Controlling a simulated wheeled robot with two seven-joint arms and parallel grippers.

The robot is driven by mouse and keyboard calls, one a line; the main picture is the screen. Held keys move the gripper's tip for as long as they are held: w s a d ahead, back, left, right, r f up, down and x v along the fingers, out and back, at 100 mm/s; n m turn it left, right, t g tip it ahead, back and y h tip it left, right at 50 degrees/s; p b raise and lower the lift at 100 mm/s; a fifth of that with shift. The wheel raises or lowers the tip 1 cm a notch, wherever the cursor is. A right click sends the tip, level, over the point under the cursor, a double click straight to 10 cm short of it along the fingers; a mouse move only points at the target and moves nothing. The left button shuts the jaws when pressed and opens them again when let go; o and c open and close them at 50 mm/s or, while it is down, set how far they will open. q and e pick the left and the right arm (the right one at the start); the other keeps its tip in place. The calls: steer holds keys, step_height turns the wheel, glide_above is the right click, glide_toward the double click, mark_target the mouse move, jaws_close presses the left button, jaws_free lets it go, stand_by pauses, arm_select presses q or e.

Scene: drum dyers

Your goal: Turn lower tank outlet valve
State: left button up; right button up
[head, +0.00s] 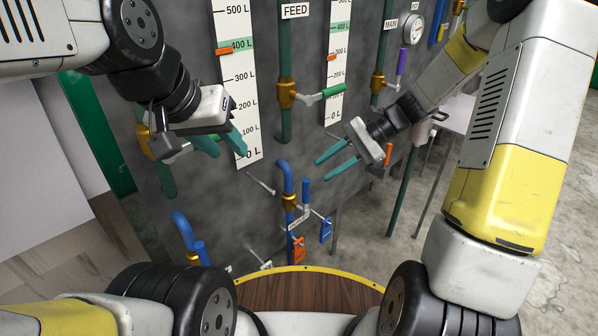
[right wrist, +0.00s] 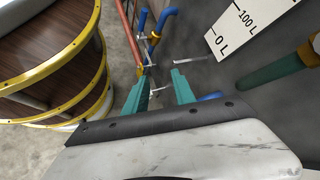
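A blue pipe (head: 288,176) with a brass valve (head: 290,201) and an upright blue handle (head: 306,188) stands low on the grey tank wall, with a small label below that I cannot read. A second blue pipe (head: 184,230) with a blue handle (head: 202,252) is further left, partly hidden by my body. I cannot tell which one is the named outlet valve. My left gripper (head: 230,154) is open and empty before the left level scale. My right gripper (head: 322,169) is open and empty, above and right of the middle valve; its spread fingers show in the right wrist view (right wrist: 160,90).
A feed valve with a green handle (head: 333,91) and a purple-handled valve (head: 401,62) are higher up.

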mark_target(306, 196)
steer(key=w+f+m+t+y, duration=0.35)
steer(key=w+f+m, duration=0.2)
steer(key=f, duration=0.25)
steer(key=w+f+m+t+y, duration=0.2)
steer(key=w+f+m+y, duration=0.3)
steer(key=f, duration=0.4)
steer(key=a+h, duration=0.1)
steer(key=a, duration=0.7)
steer(key=shift+w+a+r+m, duration=0.15)
steer(key=shift+w+a+m, duration=0.1)
steer(key=shift+w+m, duration=0.15)
steer(key=shift+g, duration=0.25)
jaws_close()
